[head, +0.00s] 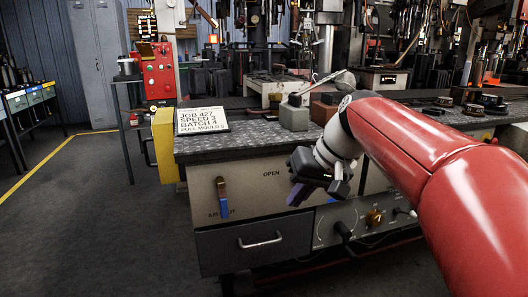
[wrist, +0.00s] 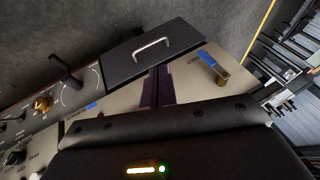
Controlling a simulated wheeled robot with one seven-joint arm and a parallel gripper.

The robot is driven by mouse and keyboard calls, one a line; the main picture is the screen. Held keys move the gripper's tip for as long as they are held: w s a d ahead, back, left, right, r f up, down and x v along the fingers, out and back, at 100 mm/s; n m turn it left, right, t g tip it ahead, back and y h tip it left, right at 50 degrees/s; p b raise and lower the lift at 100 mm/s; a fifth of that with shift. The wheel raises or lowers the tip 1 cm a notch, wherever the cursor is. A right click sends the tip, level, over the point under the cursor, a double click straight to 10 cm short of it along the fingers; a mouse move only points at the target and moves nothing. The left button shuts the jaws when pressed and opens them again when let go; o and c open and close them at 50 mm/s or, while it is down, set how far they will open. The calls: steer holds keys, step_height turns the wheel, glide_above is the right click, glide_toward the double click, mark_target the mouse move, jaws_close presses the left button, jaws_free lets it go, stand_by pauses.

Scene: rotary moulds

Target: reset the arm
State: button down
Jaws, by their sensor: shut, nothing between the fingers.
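My gripper (head: 298,196) hangs at the end of my red arm, in front of the upper front panel of the workbench. Its purple fingers point down and to the left. The fingers are shut with nothing held. In the wrist view the dark gripper body fills the bottom, and the dark purple fingers (wrist: 157,88) show above it against the panel. I cannot tell how far the fingertips are from the panel.
The bench front has a brass-and-blue lever (head: 222,197), a drawer (head: 258,243) and a knob panel (head: 368,219). On top stand a card reading JOB 427, SPEED 3, BATCH 4 (head: 202,121) and a grey block (head: 294,117). Clear floor (head: 100,220) lies left.

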steer(key=s+d+f+m+t+h, duration=0.1)
steer(key=s+d+f+h, duration=0.1)
steer(key=s+d+f, duration=0.2)
steer(key=s+d+f+m+t+h, duration=0.1)
steer(key=s+d+f+h, duration=0.2)
steer(key=s+f, duration=0.7)
steer(key=s, duration=0.5)
steer(key=shift+s+d, duration=0.35)
steer(key=shift+s, duration=0.05)
steer(key=c, duration=2.1)
jaws_free()
steer(key=shift+f, duration=0.1)
